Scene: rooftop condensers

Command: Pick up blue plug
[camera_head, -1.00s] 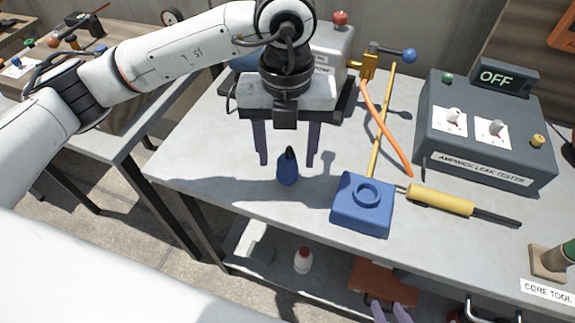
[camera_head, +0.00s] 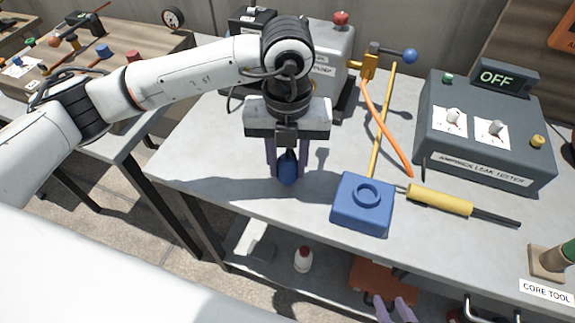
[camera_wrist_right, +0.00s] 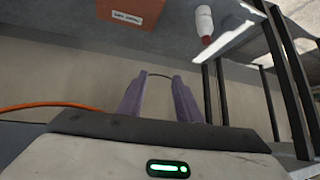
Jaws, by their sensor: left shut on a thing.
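The blue plug (camera_head: 288,172) stands upright on the grey bench top, near its front left part. My left gripper (camera_head: 287,177) points down over it, with its two purple fingers closed in on either side of the plug. The plug's upper part is partly hidden by the gripper. My right gripper (camera_head: 395,308) is low, below the bench's front edge. In the right wrist view its purple fingers (camera_wrist_right: 160,95) are apart with nothing between them.
A blue block with a ring (camera_head: 362,203) sits right of the plug, beside a yellow-handled tool (camera_head: 440,200). An orange hose (camera_head: 386,130) and the leak tester (camera_head: 487,130) lie further right. A red-capped white bottle (camera_head: 303,259) stands on the lower shelf.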

